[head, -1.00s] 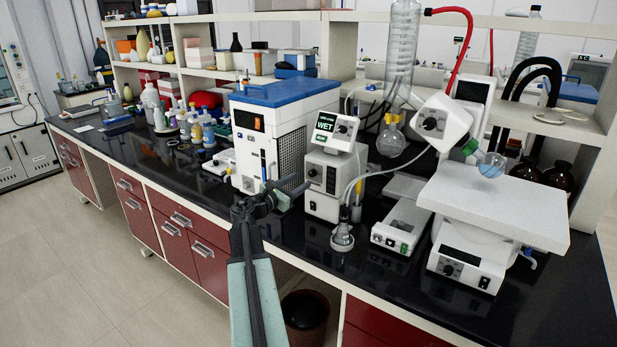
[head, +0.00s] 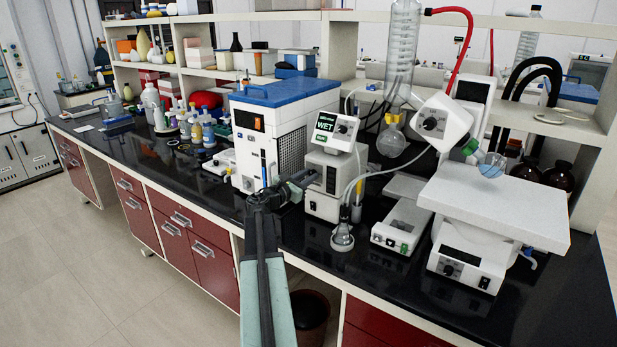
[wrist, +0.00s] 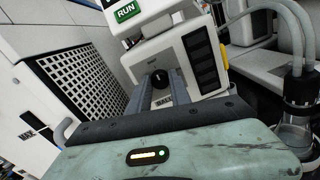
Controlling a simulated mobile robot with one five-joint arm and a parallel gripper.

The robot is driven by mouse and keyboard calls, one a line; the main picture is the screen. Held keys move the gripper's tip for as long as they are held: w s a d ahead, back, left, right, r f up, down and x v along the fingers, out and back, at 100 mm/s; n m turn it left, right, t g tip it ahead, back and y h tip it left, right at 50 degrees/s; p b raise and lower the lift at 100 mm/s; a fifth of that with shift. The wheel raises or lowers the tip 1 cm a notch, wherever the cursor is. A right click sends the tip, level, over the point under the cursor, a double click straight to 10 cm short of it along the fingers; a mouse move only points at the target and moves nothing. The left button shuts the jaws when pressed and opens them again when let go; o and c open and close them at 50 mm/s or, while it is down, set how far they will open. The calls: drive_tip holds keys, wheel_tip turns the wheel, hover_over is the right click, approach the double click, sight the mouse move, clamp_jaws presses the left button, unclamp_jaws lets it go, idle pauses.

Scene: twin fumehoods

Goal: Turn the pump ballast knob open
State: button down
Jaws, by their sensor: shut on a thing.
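In the wrist view the pump's front (wrist: 200,50) faces me. Its small black ballast knob (wrist: 160,77) sits between the tips of my gripper (wrist: 161,85). The two grey fingers are on either side of the knob and shut on it. In the head view my gripper (head: 304,178) reaches the pump's left front, and the knob is hidden there. I cannot read the knob's angle.
A blue-topped chiller (head: 285,95) stands left of the pump. A flask with tubing (head: 342,238) stands close on the right, in front of the pump. A rotary evaporator (head: 440,122) and a white-topped stirrer (head: 495,210) are further right.

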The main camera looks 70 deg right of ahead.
drive_tip(key=shift+m, duration=0.4)
drive_tip(key=m, duration=1.1)
drive_tip(key=m+t+p, duration=0.1)
drive_tip(key=m, duration=0.4)
drive_tip(key=shift+s+a+f, duration=0.15)
drive_tip(key=shift+s+a, duration=0.05)
drive_tip(key=shift+s, duration=0.05)
drive_tip(key=shift+m, duration=0.4)
drive_tip(key=c, duration=1.2)
unclamp_jaws()
drive_tip(key=shift+w, duration=0.1)
